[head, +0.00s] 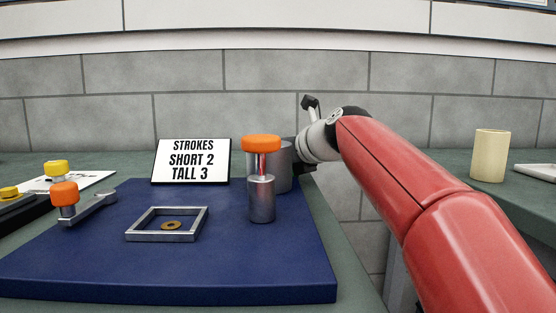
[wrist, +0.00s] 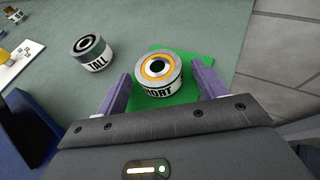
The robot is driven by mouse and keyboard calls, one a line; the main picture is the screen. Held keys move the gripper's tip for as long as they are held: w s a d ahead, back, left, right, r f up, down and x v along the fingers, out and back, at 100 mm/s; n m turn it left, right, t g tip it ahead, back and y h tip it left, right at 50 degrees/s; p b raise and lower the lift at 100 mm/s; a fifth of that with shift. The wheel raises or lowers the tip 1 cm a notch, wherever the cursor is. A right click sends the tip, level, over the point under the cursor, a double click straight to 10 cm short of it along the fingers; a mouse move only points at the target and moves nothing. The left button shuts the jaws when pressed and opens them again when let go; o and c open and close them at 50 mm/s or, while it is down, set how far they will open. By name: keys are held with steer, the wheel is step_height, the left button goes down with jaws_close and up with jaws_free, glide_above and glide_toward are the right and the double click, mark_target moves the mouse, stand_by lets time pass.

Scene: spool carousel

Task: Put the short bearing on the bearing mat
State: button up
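The short bearing (wrist: 157,70) is a short white and metal ring with an orange inner band and a dark hole. My gripper (wrist: 160,73) is open, with one purple finger on each side of the bearing and a visible gap on both sides. A second bearing labelled "TALL" (wrist: 93,52) stands left of the mat on the grey-green table. In the head view the bearings and my fingers are hidden.
A blue board (head: 180,270) holds an orange-capped metal plunger (head: 261,195), a square metal frame (head: 165,225) and an orange-knobbed lever (head: 90,208). A sign (head: 191,161) reads "STROKES SHORT 2 TALL 3". A cream cylinder (head: 490,155) stands on the right-hand table.

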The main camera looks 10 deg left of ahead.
steer(key=shift+s+d+r, duration=0.15)
steer(key=shift+r, duration=0.1)
steer(key=v, duration=1.1)
steer(key=shift+s+d+p, duration=0.15)
steer(key=shift+d+p, duration=0.1)
steer(key=shift+p, duration=0.15)
